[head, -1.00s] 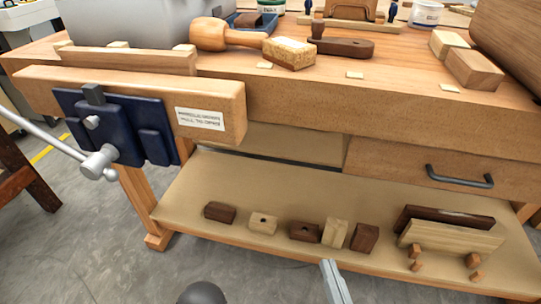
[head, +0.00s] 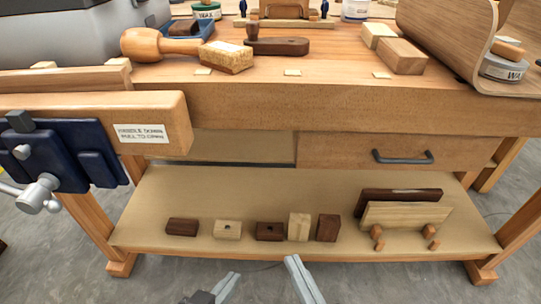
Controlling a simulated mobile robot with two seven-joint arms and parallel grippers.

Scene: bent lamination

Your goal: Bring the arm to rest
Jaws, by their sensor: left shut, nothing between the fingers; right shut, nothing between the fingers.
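My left gripper (head: 229,287) shows at the bottom of the head view, its grey fingers pointing up and right. My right gripper (head: 295,268) is just right of it, its light grey fingers pointing up and left. Both are shut and empty, in front of the lower shelf in the picture. They touch nothing that I can see. Most of both arms is outside the view.
A wooden workbench (head: 330,105) stands ahead with a vise (head: 65,155) at left and a drawer (head: 340,150). Its lower shelf (head: 290,187) carries several small blocks and a rack with boards (head: 405,215). Grey floor is open in front.

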